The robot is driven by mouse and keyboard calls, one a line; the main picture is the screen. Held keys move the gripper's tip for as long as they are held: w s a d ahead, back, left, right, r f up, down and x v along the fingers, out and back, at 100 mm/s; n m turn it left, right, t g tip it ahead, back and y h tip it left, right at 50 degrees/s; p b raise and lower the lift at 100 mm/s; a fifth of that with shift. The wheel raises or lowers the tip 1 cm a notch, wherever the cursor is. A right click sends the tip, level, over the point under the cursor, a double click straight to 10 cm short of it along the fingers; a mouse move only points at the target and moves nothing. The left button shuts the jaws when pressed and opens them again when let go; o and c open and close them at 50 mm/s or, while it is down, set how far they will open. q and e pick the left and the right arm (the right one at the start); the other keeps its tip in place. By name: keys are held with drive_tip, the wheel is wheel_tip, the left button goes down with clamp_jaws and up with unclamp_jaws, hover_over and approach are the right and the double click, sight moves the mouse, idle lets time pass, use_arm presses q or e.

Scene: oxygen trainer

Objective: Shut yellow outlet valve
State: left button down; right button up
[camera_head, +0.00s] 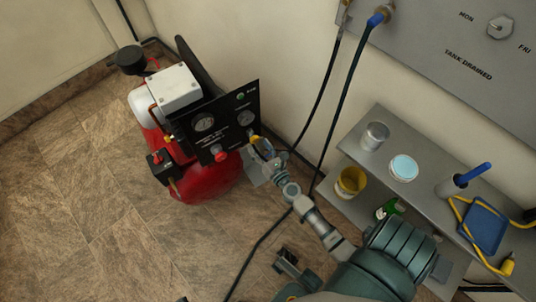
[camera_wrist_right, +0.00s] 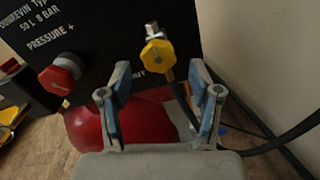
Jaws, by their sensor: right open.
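The yellow outlet valve (camera_wrist_right: 158,54) is a small lobed knob on a metal fitting at the lower right of the black compressor panel. In the head view the yellow knob (camera_head: 255,139) shows just at the tip of my right gripper (camera_head: 262,148). In the wrist view my right gripper (camera_wrist_right: 160,95) is open, its two blue-lined fingers spread left and right. The valve appears between and beyond the fingertips, with no visible contact. A dark part of mine shows at the bottom of the head view; I cannot tell whether it is my left gripper.
The red compressor (camera_head: 207,183) stands on the floor with its black panel (camera_head: 228,122). A red knob (camera_wrist_right: 60,76) is left of the valve. A dark hose (camera_wrist_right: 268,147) runs beside the right finger. A grey shelf (camera_head: 430,185) with cans and tools stands at right.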

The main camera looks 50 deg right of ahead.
drive_tip(key=v, duration=0.9)
drive_tip(key=shift+s, duration=0.25)
drive_tip(key=shift+f, duration=0.1)
